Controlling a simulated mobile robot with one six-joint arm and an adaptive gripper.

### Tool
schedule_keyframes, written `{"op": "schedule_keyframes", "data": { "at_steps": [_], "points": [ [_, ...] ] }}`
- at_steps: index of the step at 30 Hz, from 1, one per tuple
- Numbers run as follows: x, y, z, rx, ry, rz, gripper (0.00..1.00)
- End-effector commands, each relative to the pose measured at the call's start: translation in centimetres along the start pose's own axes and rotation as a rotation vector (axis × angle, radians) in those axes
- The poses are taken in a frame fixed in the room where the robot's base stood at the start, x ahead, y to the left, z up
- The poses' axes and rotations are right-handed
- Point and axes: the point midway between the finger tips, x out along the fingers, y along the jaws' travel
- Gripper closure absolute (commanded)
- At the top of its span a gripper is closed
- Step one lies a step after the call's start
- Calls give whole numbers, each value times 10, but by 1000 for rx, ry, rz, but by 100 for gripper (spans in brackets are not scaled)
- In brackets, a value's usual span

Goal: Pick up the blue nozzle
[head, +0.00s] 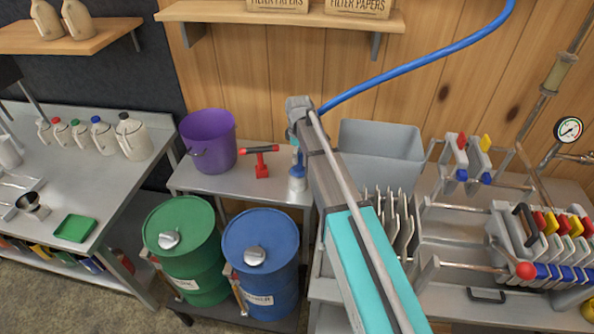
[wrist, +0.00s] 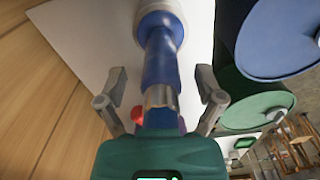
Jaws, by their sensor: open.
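The blue nozzle (head: 297,171) stands near the right end of a small grey metal table, partly hidden by my arm in the head view. In the wrist view the blue nozzle (wrist: 162,62) has a blue body, a pale round base at the top of the picture and a metallic collar nearer my palm. My gripper (wrist: 160,88) is open, with one finger on each side of the nozzle and a visible gap on both sides. In the head view my arm covers most of the gripper.
A red tool with a black bar (head: 261,161) and a purple bucket (head: 208,140) stand left of the nozzle on the grey table (head: 232,188). Green (head: 183,250) and blue (head: 260,262) drums stand in front. A grey bin (head: 380,150) is at the right. A blue hose (head: 420,62) arches overhead.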

Motion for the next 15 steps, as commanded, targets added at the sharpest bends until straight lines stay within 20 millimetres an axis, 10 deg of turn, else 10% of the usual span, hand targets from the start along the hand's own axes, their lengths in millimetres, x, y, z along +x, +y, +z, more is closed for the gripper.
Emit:
{"op": "schedule_keyframes", "data": {
  "at_steps": [15],
  "points": [
    [9,0,1,1,0,0,14]
  ]
}}
